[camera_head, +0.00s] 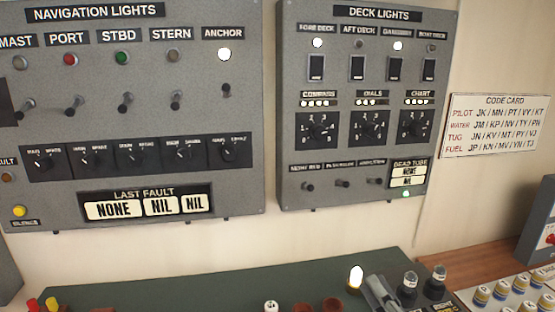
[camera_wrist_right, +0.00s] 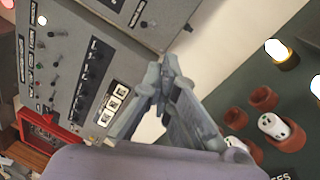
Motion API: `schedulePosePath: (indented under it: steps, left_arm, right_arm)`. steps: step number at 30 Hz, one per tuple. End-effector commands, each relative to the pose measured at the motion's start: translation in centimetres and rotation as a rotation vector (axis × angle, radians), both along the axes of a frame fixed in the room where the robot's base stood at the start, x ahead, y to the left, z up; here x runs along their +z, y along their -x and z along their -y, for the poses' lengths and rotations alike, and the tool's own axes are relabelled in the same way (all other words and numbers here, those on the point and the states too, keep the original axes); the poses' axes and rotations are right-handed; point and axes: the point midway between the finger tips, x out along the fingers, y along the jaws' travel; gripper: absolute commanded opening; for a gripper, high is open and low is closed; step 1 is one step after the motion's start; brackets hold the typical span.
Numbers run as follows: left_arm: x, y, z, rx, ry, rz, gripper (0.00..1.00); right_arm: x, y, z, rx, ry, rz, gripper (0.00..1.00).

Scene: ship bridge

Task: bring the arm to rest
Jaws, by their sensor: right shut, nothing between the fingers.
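My right gripper (camera_head: 380,290) shows at the bottom edge of the head view, low over the green console top and below the deck lights panel. In the right wrist view its fingers (camera_wrist_right: 168,75) come together at the tips, shut with nothing between them. Most of my right arm is out of the head view. My left gripper is in neither view.
The navigation lights panel (camera_head: 130,130) and deck lights panel (camera_head: 365,190) hang on the wall. A green console (camera_head: 220,285) below carries a lit lamp (camera_head: 356,277) and dark knobs (camera_head: 410,283). A code card (camera_head: 495,125) is at right. Open space lies before the wall.

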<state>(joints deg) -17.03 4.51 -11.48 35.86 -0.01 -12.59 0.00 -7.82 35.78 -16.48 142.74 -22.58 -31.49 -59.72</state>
Motion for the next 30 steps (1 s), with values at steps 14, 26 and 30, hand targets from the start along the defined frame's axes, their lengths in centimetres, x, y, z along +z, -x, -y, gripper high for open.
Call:
schedulePosePath:
  steps: [14,26,30]
  left_arm:
    - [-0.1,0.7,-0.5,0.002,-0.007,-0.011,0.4]
    - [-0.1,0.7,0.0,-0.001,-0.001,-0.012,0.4]
    - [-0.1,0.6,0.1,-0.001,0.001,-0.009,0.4]
  right_arm:
    - [-17.7,4.7,5.4,-0.447,-0.815,-0.734,0.0]
    - [-30.1,19.3,4.0,-1.099,-1.428,-1.247,0.0]
    - [-33.6,20.2,3.6,-1.184,-1.461,-1.291,0.0]
